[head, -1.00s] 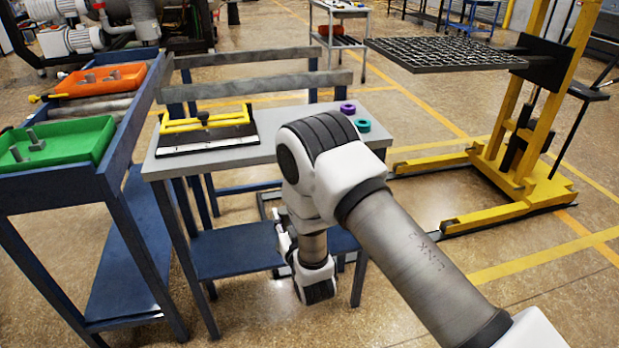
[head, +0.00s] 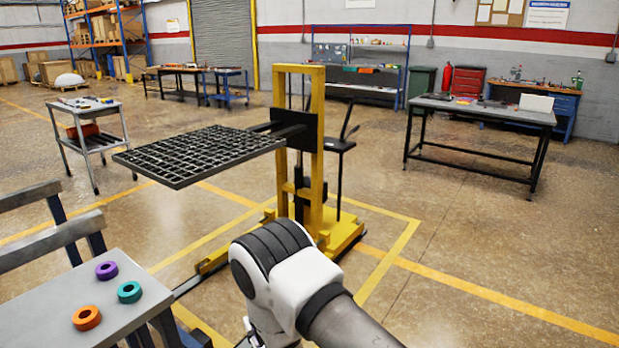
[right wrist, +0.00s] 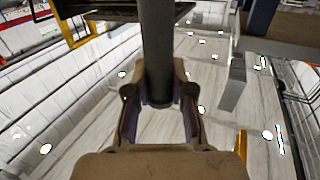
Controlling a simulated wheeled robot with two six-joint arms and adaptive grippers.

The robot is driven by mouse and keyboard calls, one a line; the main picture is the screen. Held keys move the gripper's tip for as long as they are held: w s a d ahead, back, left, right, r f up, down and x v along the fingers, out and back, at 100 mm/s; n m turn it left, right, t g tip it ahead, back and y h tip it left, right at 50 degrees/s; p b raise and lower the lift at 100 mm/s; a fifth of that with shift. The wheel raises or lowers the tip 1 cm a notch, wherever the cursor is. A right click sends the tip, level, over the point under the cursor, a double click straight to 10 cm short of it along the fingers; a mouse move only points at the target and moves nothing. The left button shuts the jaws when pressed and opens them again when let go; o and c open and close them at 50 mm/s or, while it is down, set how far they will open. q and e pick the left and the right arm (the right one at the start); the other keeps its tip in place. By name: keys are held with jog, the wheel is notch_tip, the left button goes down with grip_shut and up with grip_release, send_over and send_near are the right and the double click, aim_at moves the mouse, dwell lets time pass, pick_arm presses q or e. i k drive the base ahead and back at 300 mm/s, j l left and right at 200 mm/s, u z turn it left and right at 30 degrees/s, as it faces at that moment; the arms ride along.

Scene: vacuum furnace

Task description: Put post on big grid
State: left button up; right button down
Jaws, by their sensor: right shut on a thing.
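The big grid (head: 200,155) is a black square lattice held level on the arms of a yellow lift stand (head: 312,150), left of the middle in the head view. My right gripper (right wrist: 160,98) is shut on a dark cylindrical post (right wrist: 157,45) in the right wrist view. The post runs up from between the fingers and out of the top of the picture. In the head view my right arm is low at the centre, in front of the stand, and its gripper and the post are not seen. My left gripper is in neither view.
A grey table (head: 130,295) at the lower left bears purple (head: 107,270), teal (head: 129,291) and orange (head: 87,317) rings. A small cart (head: 92,125) stands behind, and a black workbench (head: 485,115) at the right. Floor right of the stand is open.

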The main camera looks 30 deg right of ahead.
aim_at(236, 148)
jog(key=i+l+z, duration=0.15)
jog(key=z, duration=0.3)
jog(key=i+l+z, duration=0.15)
jog(key=z, duration=0.35)
jog(key=i+z, duration=0.3)
jog(key=z, duration=0.15)
jog(key=i+z, duration=0.2)
jog(key=z, duration=0.25)
jog(key=i+l+u, duration=0.25)
jog(key=i, duration=0.2)
jog(key=i+l+u, duration=0.25)
jog(key=i, duration=0.2)
jog(key=i+l+u, duration=0.1)
jog(key=u, duration=0.35)
jog(key=i+l+u, duration=0.15)
jog(key=u, duration=0.3)
jog(key=i+l+u, duration=0.2)
jog(key=u, duration=0.25)
jog(key=l+u, duration=0.2)
jog(key=u, duration=0.2)
jog(key=i+l+u, duration=0.1)
jog(key=l+u, duration=0.15)
jog(key=u, duration=0.2)
jog(key=l+u, duration=0.25)
jog(key=u, duration=0.2)
